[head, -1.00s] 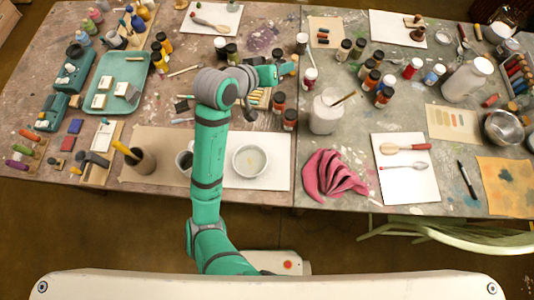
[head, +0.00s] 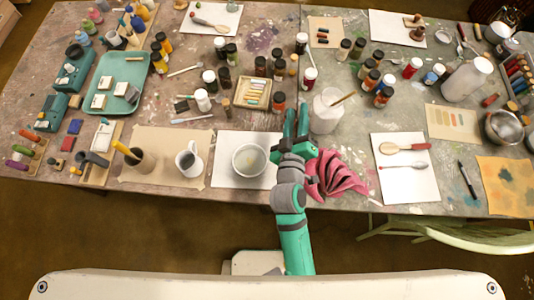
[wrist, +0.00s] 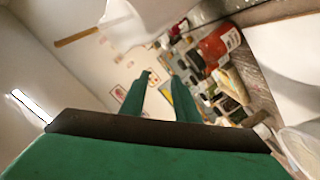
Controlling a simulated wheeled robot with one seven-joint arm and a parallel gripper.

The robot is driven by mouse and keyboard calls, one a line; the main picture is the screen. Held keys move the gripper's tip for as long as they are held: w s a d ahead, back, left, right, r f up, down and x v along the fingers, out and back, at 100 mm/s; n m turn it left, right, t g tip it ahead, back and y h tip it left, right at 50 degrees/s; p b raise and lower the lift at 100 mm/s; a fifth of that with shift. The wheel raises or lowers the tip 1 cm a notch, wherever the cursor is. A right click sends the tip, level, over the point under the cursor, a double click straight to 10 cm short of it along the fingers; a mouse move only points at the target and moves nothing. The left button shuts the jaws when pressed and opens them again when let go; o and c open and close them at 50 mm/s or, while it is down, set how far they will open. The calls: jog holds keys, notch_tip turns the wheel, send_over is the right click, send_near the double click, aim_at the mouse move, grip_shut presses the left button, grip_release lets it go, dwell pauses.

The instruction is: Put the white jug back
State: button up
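A small white jug (head: 187,163) with a handle and a dark inside stands on brown paper at the front left of centre, left of the white bowl. A larger white jug-like vessel (head: 325,116), with a wooden stick in it, stands near the table's middle. It also shows at the top of the wrist view (wrist: 150,18). Which of the two the task means I cannot tell. My gripper (head: 297,112) is open and empty, its fingers pointing to the back, just left of the larger vessel. In the wrist view the two fingers (wrist: 161,78) are apart with nothing between them.
A white bowl (head: 250,160) on a white sheet is left of my arm. A pink cloth (head: 340,177) lies close on the right. Several paint bottles and a tray of pastels (head: 254,94) stand beyond the fingers. A tall white container (head: 466,82) stands at right.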

jog(key=s+a+f+y, duration=0.1)
jog(key=s+f, duration=0.1)
jog(key=s, duration=0.3)
jog(key=s+a+f+m+y, duration=0.1)
jog(key=s+f, duration=0.1)
jog(key=s, duration=0.3)
jog(key=s+a+f+g, duration=0.1)
jog(key=s+a+f, duration=0.1)
jog(key=s, duration=0.4)
jog(key=shift+m+y, duration=0.3)
jog(key=shift+y, duration=0.1)
jog(key=s+a+r+m, duration=0.1)
jog(key=s+a+m, duration=0.1)
jog(key=s, duration=0.4)
jog(key=s+a+r+m, duration=0.1)
jog(key=s+a+m, duration=0.1)
jog(key=s, duration=0.4)
jog(key=shift+a+r+m+h, duration=0.15)
jog(key=shift+a+m+h, duration=0.15)
jog(key=shift+m, duration=0.4)
jog(key=shift+w, duration=0.1)
